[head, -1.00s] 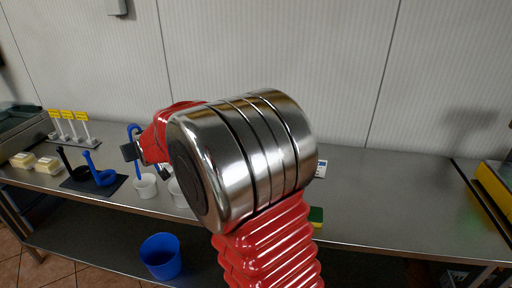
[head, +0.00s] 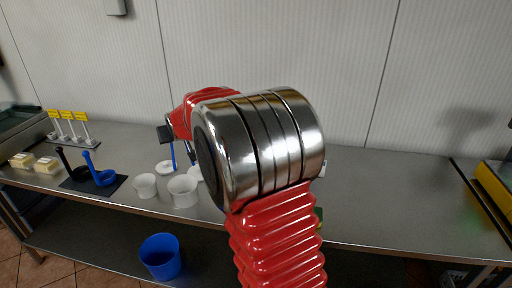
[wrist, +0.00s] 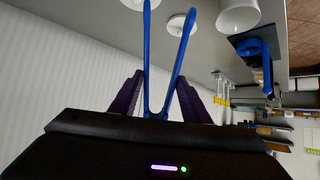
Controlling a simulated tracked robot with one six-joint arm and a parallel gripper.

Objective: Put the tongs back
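The blue tongs (wrist: 173,72) show in the wrist view as a V, with the joined end between the purple fingers of my gripper (wrist: 160,85) and the two arms pointing away. My gripper appears shut on them. In the head view only a dark part of my gripper (head: 165,133) shows, left of my arm. A piece of the blue tongs (head: 173,155) hangs below it, over or in front of a white lid (head: 165,167); I cannot tell if they touch. The rest of the tongs is hidden by my arm.
Two white tubs (head: 145,186) (head: 183,191) stand near the counter's front edge. A dark mat (head: 77,184) left of them bears a black and a blue ladle-like tool (head: 104,178). Butter-like packs (head: 47,165) lie farther left. A blue bucket (head: 160,257) is below. The counter's right side (head: 400,195) is clear.

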